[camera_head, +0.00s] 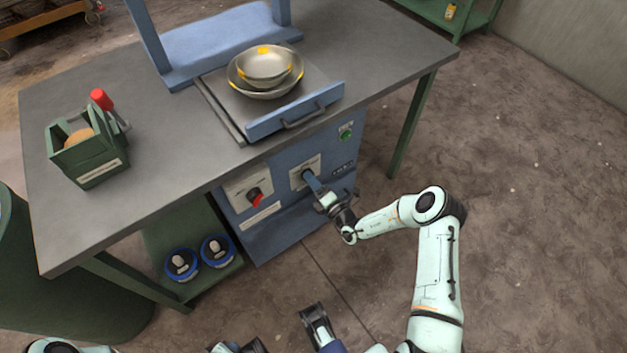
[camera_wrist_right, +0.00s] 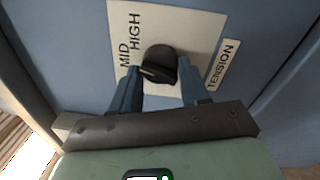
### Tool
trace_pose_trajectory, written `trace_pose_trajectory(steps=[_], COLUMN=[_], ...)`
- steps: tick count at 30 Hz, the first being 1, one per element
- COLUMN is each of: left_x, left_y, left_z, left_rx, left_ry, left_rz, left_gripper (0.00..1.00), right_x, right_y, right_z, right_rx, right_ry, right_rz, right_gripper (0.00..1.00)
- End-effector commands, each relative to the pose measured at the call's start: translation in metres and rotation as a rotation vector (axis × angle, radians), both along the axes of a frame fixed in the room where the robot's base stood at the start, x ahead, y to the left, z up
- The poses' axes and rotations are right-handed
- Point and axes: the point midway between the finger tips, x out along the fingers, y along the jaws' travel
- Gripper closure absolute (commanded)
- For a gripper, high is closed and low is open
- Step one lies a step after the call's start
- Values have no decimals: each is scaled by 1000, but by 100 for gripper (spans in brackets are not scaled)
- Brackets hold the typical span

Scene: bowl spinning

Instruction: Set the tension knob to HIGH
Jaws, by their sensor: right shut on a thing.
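The rest of the scale is hidden. My right gripper (camera_wrist_right: 155,88) is shut on the knob, one blue finger on each side.
A red knob (camera_head: 254,194) is left of the tension plate, and a green switch (camera_head: 346,131) is to its upper right. Stacked metal bowls (camera_head: 265,66) rest on the tray above. A green box (camera_head: 88,160) stands on the table (camera_head: 165,180). The floor at right is clear.

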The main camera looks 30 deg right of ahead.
Motion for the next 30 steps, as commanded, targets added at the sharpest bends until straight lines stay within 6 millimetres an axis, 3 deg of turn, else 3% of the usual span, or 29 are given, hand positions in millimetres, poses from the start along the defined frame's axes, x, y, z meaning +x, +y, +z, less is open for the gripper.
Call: trace_pose_trajectory(steps=[15, 30], left_x=[-24, -30], left_y=[-12, -15], left_z=[18, 21], left_rx=[-31, -38], left_ry=[64, 78], left_rz=[-26, -32], left_gripper=[57, 57], right_x=[-2, -1], right_y=[1, 2], right_z=[-1, -1], right_rx=[396, 506], right_ry=[35, 45], right_rz=[-1, 2], right_gripper=[85, 85])
